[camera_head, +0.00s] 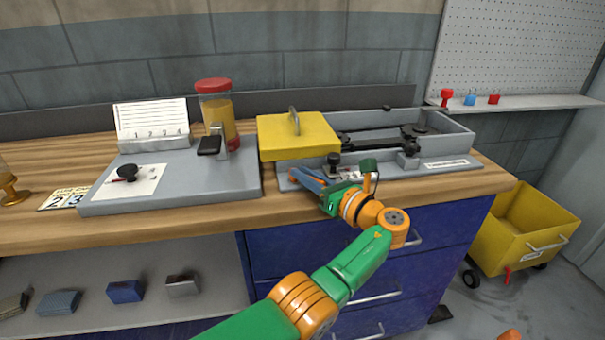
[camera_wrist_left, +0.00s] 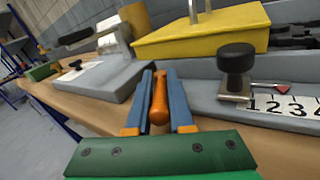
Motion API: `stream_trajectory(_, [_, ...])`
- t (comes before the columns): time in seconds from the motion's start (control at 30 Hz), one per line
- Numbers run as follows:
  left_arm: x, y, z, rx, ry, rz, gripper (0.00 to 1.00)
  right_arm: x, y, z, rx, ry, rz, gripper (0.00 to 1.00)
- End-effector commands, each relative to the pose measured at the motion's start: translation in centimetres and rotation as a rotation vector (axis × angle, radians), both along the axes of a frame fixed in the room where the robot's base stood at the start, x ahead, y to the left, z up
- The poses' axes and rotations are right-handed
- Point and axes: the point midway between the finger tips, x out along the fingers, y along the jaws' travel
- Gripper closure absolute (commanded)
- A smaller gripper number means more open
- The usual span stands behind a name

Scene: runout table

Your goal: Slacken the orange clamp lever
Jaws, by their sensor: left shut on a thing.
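The orange clamp lever (camera_wrist_left: 158,101) shows between the two blue fingers of my left gripper (camera_wrist_left: 162,90) in the left wrist view. The fingers are shut on it, one on each side. In the head view my left gripper (camera_head: 304,178) is at the front left corner of the grey fixture (camera_head: 460,170), and the lever is mostly hidden by the fingers. The lever's mount cannot be made out. My right gripper is not in view.
A yellow lid (camera_head: 300,140) with a metal handle lies just behind the gripper. A black knob (camera_wrist_left: 236,58) and a number scale (camera_wrist_left: 290,108) are to its right. A grey board (camera_head: 190,175) with a red-capped jar (camera_head: 216,105) is left. A yellow cart (camera_head: 530,225) stands right.

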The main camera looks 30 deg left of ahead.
Motion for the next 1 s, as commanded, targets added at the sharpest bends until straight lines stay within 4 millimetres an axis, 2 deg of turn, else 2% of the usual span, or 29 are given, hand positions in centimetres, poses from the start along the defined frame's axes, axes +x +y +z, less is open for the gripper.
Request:
stream_trajectory(0.5, [-0.2,-0.2,0.1,0.002,-0.002,0.011,1.0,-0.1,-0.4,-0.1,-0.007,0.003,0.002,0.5])
stream_trajectory(0.53, [-0.2,-0.2,0.1,0.002,-0.002,0.011,0.75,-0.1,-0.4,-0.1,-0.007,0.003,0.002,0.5])
stream_trajectory(0.6, [-0.2,-0.2,0.1,0.002,-0.001,0.011,0.56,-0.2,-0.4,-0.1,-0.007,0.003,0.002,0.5])
stream_trajectory(0.63, [-0.2,-0.2,0.1,0.001,0.0,0.011,0.51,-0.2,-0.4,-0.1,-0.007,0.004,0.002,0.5])
stream_trajectory(0.9, [-0.2,-0.3,0.0,0.0,0.0,0.01,0.51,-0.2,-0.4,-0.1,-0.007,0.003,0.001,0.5])
stream_trajectory(1.0, [-0.5,-1.5,-0.1,0.001,0.0,0.008,0.51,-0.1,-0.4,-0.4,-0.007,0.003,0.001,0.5])
